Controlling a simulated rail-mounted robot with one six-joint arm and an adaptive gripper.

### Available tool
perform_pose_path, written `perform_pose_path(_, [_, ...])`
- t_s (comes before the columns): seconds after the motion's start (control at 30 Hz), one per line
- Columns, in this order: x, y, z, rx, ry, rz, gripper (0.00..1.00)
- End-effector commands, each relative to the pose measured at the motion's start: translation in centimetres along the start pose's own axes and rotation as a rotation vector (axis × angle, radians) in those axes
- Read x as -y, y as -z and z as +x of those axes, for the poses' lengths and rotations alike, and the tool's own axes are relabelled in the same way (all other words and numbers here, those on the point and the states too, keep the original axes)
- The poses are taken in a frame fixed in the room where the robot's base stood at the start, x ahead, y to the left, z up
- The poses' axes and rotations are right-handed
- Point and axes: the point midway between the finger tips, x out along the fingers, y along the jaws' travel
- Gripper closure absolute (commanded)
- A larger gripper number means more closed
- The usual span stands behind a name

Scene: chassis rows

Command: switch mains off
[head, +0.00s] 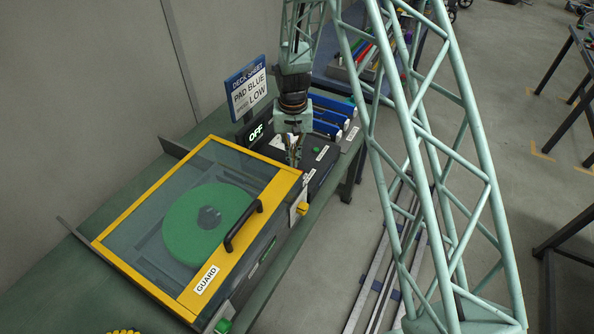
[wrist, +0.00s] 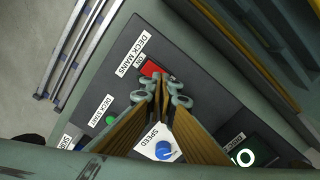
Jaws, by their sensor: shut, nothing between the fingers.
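The mains switch is a red rocker (wrist: 149,68) beside the label "DECK MAINS" (wrist: 133,54) on a dark control panel in the wrist view. My gripper (wrist: 165,84) is shut and empty, its tips right at the switch and covering part of it. I cannot tell whether they touch it. In the head view my gripper (head: 293,162) points down at the panel behind the guard, and the switch is hidden there. A lit display (head: 255,133) reads "OFF"; part of this display (wrist: 243,157) also shows in the wrist view.
A blue speed knob (wrist: 166,151) and a green start button (wrist: 111,118) sit near the switch. The yellow-framed guard (head: 205,275) is down over a green pad (head: 200,235). A sign (head: 247,90) says pad blue, speed low. Blue-topped pads (head: 328,113) lie behind the panel.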

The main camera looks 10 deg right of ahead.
Motion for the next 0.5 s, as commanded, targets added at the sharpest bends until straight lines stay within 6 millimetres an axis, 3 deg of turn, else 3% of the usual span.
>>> perform_pose_path(0.5, [0.0, 0.1, -2.6, -0.001, 0.000, 0.000, 1.00])
